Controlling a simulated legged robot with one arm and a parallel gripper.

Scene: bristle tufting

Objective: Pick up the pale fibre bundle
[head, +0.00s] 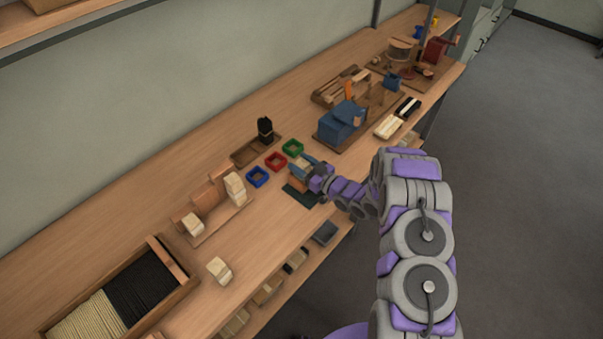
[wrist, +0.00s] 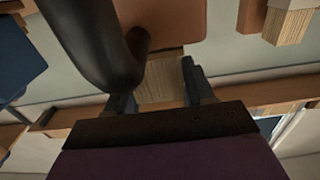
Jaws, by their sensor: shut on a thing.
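My gripper (head: 308,175) is above a dark mat (head: 303,195) near the front edge of the bench. It is shut on a pale, straight-grained piece, the pale fibre bundle (wrist: 160,82), which shows between the two dark fingers in the wrist view. In the head view the held piece is small and partly covered by my gripper, so its outline is unclear. In the wrist view a brown block (wrist: 175,18) and a dark curved part (wrist: 85,35) cover some of the bundle. I cannot tell whether the bundle touches them.
Blue (head: 257,177), red (head: 276,161) and green (head: 292,147) small trays sit just left of my gripper. A wooden rack (head: 210,203) with pale blocks stands further left. A fibre box (head: 190,283) is at lower left. A blue machine (head: 340,120) stands to the right.

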